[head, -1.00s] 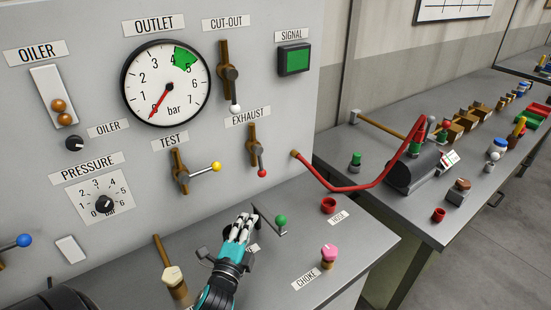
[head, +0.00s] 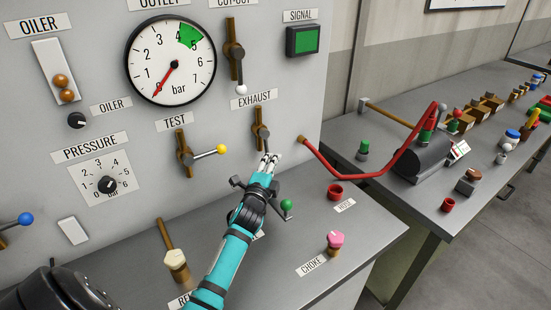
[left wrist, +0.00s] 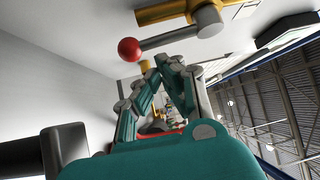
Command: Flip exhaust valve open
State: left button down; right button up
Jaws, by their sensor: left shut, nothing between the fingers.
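The exhaust valve (head: 262,130) is on the grey panel under its EXHAUST label (head: 254,98), with a brass pipe and a grey hub. In the head view its lever hangs down and my fingers hide its red knob. The left wrist view shows the red knob (left wrist: 129,49), the grey lever (left wrist: 170,39) and the hub (left wrist: 208,20). My left gripper (head: 271,159) is shut and empty, its fingertips just below the valve. In the left wrist view the fingertips (left wrist: 168,64) lie close to the lever; I cannot tell whether they touch. My right gripper is not in view.
The test valve (head: 187,154) with its yellow knob is left of the exhaust valve. The cut-out valve (head: 235,52) is above. A red hose (head: 350,174) runs right.

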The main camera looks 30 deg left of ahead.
pick_arm(q)
jog(key=x, duration=0.3)
jog(key=shift+w+a+b, duration=0.1)
jog(key=shift+w+b, duration=0.2)
jog(key=shift+b, duration=0.1)
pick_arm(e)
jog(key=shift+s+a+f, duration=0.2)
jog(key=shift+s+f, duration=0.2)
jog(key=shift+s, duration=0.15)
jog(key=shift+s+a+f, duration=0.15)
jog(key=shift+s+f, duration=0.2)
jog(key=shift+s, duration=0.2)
pick_arm(q)
jog(key=p, duration=0.2)
jog(key=s+m+p, duration=0.1)
jog(key=p, duration=0.1)
jog(key=shift+s+a+f+g, duration=0.1)
jog(key=shift+s+a+g, duration=0.05)
jog(key=shift+a+g, duration=0.25)
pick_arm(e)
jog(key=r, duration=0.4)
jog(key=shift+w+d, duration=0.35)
pick_arm(q)
jog(key=shift+f, duration=0.1)
